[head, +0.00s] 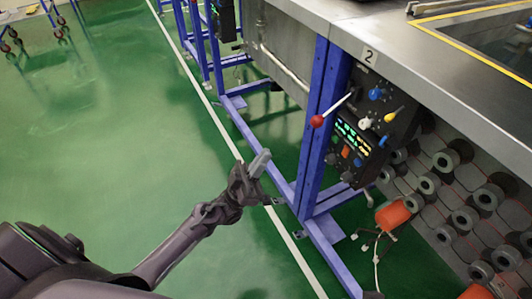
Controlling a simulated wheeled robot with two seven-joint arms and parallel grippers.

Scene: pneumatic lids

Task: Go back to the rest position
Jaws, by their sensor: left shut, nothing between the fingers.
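My left gripper (260,163) is in the middle of the head view, at the end of my dark arm coming from the lower left. Its grey fingers are together with nothing between them. It is over the green floor, to the left of the blue post and apart from the control panel (362,128) as far as I can tell. The panel is dark, with a red-knobbed lever (317,121), blue, yellow and white knobs, and lit green displays. My right gripper is not in the view.
A steel-topped bench (390,35) on blue legs (318,120) fills the right side, marked "2". Several grey rollers (446,160) and an orange part (392,216) are below it. A blue floor beam (258,145) runs beside a white line. The green floor (100,130) at left is mostly clear.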

